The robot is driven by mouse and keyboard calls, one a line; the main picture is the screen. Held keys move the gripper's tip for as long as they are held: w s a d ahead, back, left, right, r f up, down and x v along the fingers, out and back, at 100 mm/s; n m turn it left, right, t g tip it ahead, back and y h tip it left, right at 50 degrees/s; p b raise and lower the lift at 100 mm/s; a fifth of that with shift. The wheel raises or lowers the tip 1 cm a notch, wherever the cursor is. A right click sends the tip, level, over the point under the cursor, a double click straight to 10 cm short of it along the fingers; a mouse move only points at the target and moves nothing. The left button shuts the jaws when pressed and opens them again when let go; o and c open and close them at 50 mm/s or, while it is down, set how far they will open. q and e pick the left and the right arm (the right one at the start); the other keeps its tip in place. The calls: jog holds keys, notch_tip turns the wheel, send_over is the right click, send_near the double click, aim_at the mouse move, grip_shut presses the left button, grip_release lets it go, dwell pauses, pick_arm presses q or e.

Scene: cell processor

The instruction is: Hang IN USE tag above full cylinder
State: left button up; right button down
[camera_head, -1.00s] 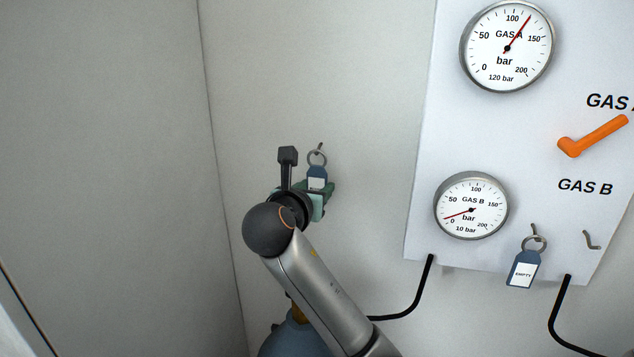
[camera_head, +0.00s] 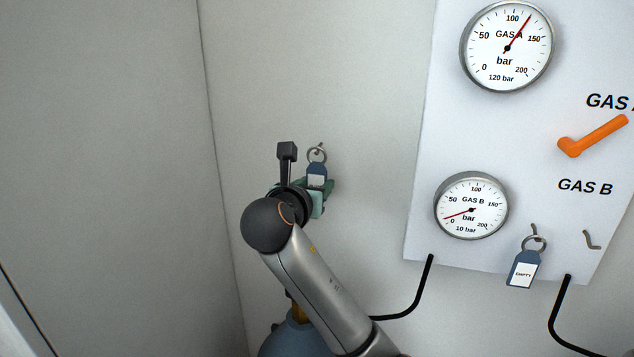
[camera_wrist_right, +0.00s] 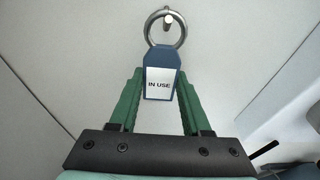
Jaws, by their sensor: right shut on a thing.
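The IN USE tag (camera_wrist_right: 160,75) is a blue tag with a white label and a metal ring. In the right wrist view its ring is at the hook (camera_wrist_right: 168,18) on the wall, and the hook's end shows inside the ring. I cannot tell whether the ring bears on the hook. My right gripper (camera_wrist_right: 160,90) is shut on the tag's lower part with its green fingers. In the head view the tag (camera_head: 317,174) is upright at the wall, above the blue cylinder (camera_head: 295,338), which my right arm partly hides. My left gripper is not in view.
A white gas panel (camera_head: 420,215) stands at the right with two gauges and an orange handle (camera_head: 595,137). An EMPTY tag (camera_head: 524,268) hangs on a hook below the GAS B gauge (camera_head: 471,205). An empty hook (camera_head: 591,240) is to its right. Black hoses run below.

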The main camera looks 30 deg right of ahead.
aim_at(316, 175)
jog(key=shift+r, duration=0.2)
jog(key=shift+s+a+r, duration=0.1)
jog(key=shift+r, duration=0.05)
jog(key=shift+s+a+r, duration=0.25)
jog(key=shift+a+r, duration=0.05)
jog(key=shift+r, duration=0.3)
jog(key=shift+s+a+r, duration=0.2)
jog(key=shift+s+a, duration=0.1)
jog(key=shift+a, duration=0.05)
jog(key=shift+s+a+r, duration=0.1)
jog(key=shift+s+a, duration=0.25)
jog(key=shift+a, duration=0.05)
